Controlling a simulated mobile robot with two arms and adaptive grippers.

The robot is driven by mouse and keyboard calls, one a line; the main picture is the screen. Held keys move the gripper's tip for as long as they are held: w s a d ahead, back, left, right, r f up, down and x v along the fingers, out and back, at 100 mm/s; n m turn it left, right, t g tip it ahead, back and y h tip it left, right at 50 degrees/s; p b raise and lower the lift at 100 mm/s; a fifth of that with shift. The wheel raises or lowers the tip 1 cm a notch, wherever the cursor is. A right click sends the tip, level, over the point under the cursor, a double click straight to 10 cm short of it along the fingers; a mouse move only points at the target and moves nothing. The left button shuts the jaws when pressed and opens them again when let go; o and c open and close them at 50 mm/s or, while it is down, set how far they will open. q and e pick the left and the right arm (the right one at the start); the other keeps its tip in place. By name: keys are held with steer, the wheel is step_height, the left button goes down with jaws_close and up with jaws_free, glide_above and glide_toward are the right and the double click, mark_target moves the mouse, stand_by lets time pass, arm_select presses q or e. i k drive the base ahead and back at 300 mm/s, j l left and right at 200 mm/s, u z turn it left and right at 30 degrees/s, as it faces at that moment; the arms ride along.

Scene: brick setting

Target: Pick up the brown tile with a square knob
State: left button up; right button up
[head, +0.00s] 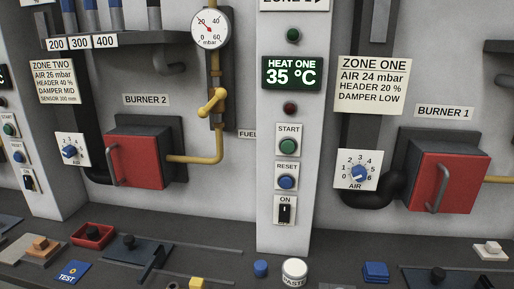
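A grey-brown tile (28,252) with an orange-tan, square-looking knob (41,242) lies on the dark bench at the lower left. Part of a similar flat piece shows at the left edge beside it. Neither of my grippers is in view, and nothing covers the knob.
A white PASTE jar (294,272) and a blue cylinder (261,268) stand mid-bench. Red burner boxes (133,160) project behind.

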mark_target(41, 248)
steer(key=u, duration=1.65)
